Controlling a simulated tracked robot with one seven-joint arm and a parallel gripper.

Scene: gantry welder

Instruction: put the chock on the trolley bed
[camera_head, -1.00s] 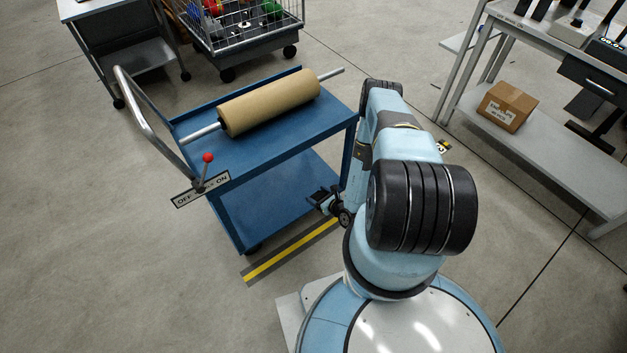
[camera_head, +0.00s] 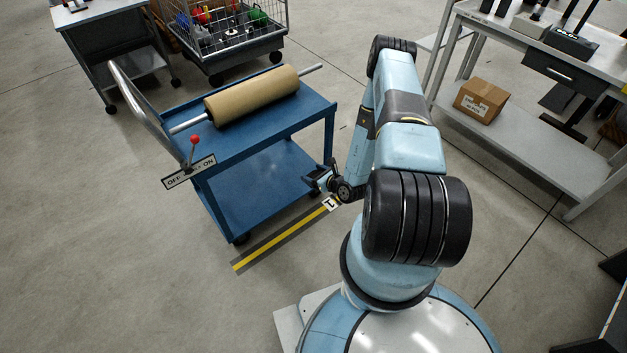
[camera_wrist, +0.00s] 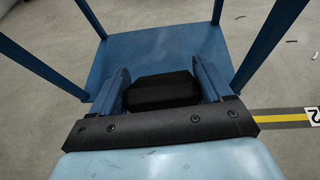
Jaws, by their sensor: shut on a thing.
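The trolley is blue, with a lower shelf (camera_head: 255,185) and an upper deck (camera_head: 240,128). A tan roll (camera_head: 253,96) on a metal bar lies across the upper deck. My gripper (camera_head: 318,178) is at the right open side of the trolley, near the lower shelf's edge. In the wrist view my gripper (camera_wrist: 162,80) is shut on the black chock (camera_wrist: 162,92), held between two blue fingers. The lower shelf (camera_wrist: 150,48) lies straight ahead of it, bare where visible, with trolley posts on both sides. The chock is hard to make out in the head view.
A red-knobbed lever with an OFF/ON plate (camera_head: 188,172) is at the trolley's near left corner. A yellow-black floor stripe (camera_head: 285,235) runs in front. A wire cart (camera_head: 232,35) stands behind. A grey bench with a cardboard box (camera_head: 481,100) is at right.

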